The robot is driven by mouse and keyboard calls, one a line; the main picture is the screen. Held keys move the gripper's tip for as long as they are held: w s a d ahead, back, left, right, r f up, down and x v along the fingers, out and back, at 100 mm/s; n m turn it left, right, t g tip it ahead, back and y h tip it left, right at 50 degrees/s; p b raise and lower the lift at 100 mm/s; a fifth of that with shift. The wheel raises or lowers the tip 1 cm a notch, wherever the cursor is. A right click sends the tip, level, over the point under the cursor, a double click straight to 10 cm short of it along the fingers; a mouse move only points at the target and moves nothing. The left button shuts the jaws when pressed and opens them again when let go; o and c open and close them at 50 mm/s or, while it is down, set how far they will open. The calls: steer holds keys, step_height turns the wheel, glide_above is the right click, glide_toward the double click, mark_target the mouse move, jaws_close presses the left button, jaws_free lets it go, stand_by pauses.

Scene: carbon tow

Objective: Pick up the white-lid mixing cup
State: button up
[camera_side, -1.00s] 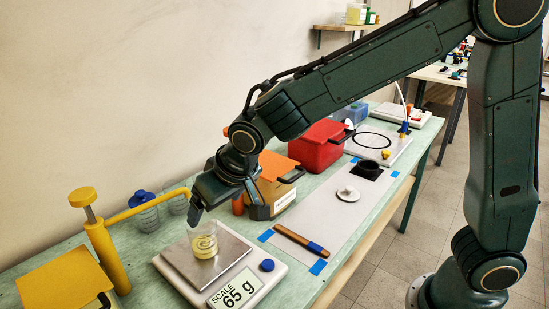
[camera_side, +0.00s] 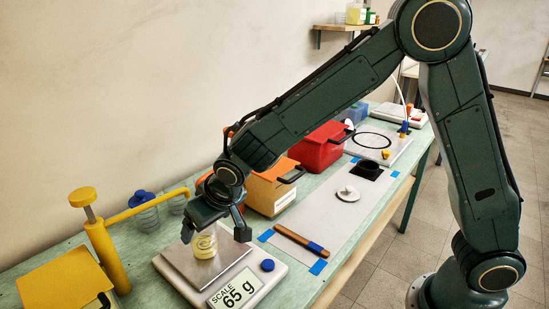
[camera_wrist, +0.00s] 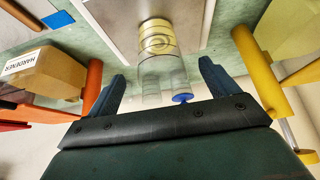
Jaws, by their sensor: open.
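A small clear cup with pale yellow contents (camera_side: 204,245) stands upright on the metal plate of the scale (camera_side: 175,262). I cannot make out a white lid on it. In the wrist view the cup (camera_wrist: 158,38) shows ahead between my two fingers. A separate white round lid with a knob (camera_side: 348,194) lies on the grey mat. My gripper (camera_side: 214,235) is open over the scale, with one finger on each side of the cup in the side view. I cannot tell whether the fingers touch it. The wrist view also shows my open gripper (camera_wrist: 162,75).
The scale display (camera_side: 238,289) reads 65 g. A yellow pump (camera_side: 104,250) and clear jars, one with a blue lid (camera_side: 142,197), stand left and behind. An orange-lidded hardener box (camera_side: 270,190) and red bin (camera_side: 320,146) are behind. A brown-handled tool (camera_side: 297,240) lies on the mat.

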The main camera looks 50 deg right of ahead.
steer(key=shift+w+f, duration=0.2)
steer(key=shift+f, duration=0.2)
steer(key=shift+x, duration=2.55)
steer(key=c, duration=1.1)
